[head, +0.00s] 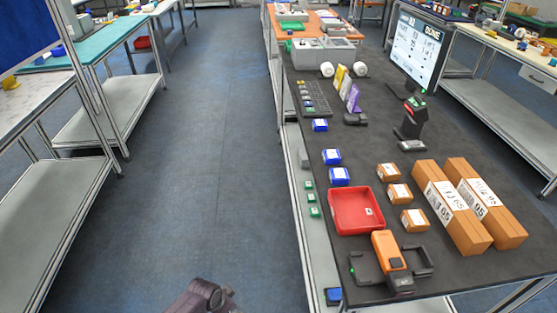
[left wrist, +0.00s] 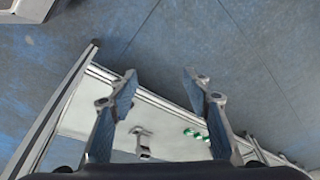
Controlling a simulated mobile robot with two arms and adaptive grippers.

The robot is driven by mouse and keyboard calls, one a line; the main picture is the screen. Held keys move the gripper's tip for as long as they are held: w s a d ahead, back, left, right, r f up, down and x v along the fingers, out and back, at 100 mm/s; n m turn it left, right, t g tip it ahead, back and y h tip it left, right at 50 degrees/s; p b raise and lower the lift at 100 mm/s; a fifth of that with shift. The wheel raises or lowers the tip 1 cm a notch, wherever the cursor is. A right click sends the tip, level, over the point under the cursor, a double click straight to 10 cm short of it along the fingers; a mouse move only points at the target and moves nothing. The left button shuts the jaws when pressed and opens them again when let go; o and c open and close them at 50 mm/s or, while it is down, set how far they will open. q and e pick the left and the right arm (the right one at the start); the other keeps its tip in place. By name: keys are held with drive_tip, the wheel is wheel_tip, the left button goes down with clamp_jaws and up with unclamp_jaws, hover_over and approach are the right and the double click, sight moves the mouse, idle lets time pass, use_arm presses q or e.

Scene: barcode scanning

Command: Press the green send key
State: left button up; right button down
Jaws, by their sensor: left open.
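Green spots (left wrist: 192,133) also show beyond the fingers in the left wrist view. A dark keyboard (head: 313,97) lies at the bench's left edge; its key colours are too small to tell apart. My left gripper (left wrist: 160,77) is open and empty, fingers apart over the floor and bench frame. Only part of my arm shows at the bottom of the head view. My right gripper is not in view.
The black bench (head: 290,140) holds a red tray (head: 350,212), an orange scanner (head: 388,252), blue boxes (head: 333,157), large cartons (head: 452,207) and a monitor (head: 418,48). Blue floor (head: 215,150) left of the bench is clear.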

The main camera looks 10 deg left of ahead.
use_arm(q)
drive_tip(key=s+a+f+n, duration=0.1)
drive_tip(key=s+f, duration=0.4)
drive_tip(key=s, duration=0.7)
drive_tip(key=s+a+f+n+g+y, duration=0.1)
drive_tip(key=s+f, duration=0.4)
drive_tip(key=s, duration=0.8)
drive_tip(key=s+f+n+g, duration=0.1)
drive_tip(key=s+f, duration=0.3)
drive_tip(key=s, duration=0.9)
drive_tip(key=shift+a+f+n, duration=0.4)
drive_tip(key=shift+n, duration=0.5)
drive_tip(key=shift+c, duration=0.4)
